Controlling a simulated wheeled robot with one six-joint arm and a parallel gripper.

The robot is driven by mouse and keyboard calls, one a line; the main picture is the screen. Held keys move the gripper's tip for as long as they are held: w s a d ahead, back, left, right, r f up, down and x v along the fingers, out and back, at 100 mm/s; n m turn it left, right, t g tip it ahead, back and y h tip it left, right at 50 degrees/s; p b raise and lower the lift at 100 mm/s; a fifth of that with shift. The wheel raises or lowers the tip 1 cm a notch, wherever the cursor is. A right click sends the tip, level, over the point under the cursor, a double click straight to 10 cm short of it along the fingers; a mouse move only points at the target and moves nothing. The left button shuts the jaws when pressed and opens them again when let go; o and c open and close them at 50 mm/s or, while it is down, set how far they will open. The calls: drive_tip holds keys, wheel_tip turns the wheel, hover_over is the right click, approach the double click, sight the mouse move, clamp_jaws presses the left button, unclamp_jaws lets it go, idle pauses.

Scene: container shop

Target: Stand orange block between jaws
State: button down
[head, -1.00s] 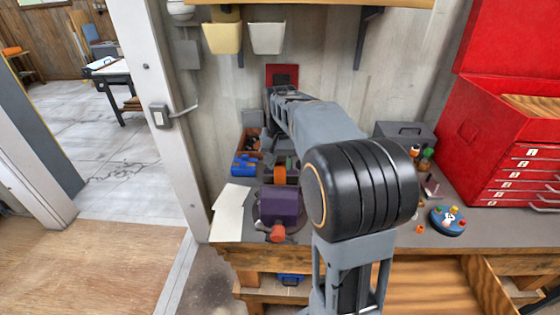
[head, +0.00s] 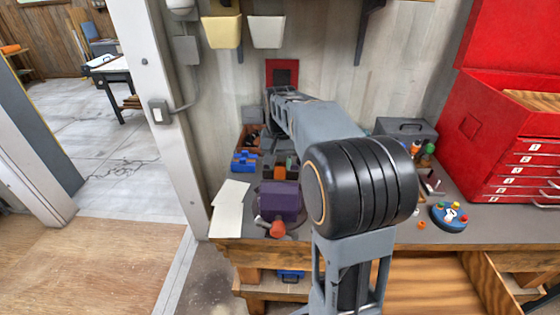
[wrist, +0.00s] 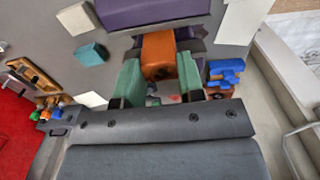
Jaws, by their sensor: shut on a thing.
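The orange block (head: 279,173) is behind the purple vise (head: 279,196) in the head view. In the wrist view the orange block (wrist: 159,54) sits between the green pads of my gripper (wrist: 160,82), which is shut on it. The purple vise body (wrist: 150,11) lies just beyond it. Dark jaw parts show on both sides of the block, and the block hides the gap between them. I cannot tell whether it rests there or is held above. My forearm hides part of the bench in the head view.
A blue stepped piece (head: 245,161) lies left of the vise, near white sheets (head: 230,208). A teal block (wrist: 91,54) is on the bench. A blue disc with coloured pegs (head: 449,217), a grey toolbox (head: 405,131) and a red tool chest (head: 505,150) are to the right.

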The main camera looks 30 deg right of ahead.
drive_tip(key=shift+f+b, duration=0.75)
drive_tip(key=shift+f, duration=0.4)
idle(0.4)
drive_tip(key=c, duration=0.6)
unclamp_jaws()
drive_tip(key=shift+c, duration=0.2)
wheel_tip(320, 180, up, 6)
drive_tip(key=p, duration=0.5)
drive_tip(key=shift+s, duration=0.1)
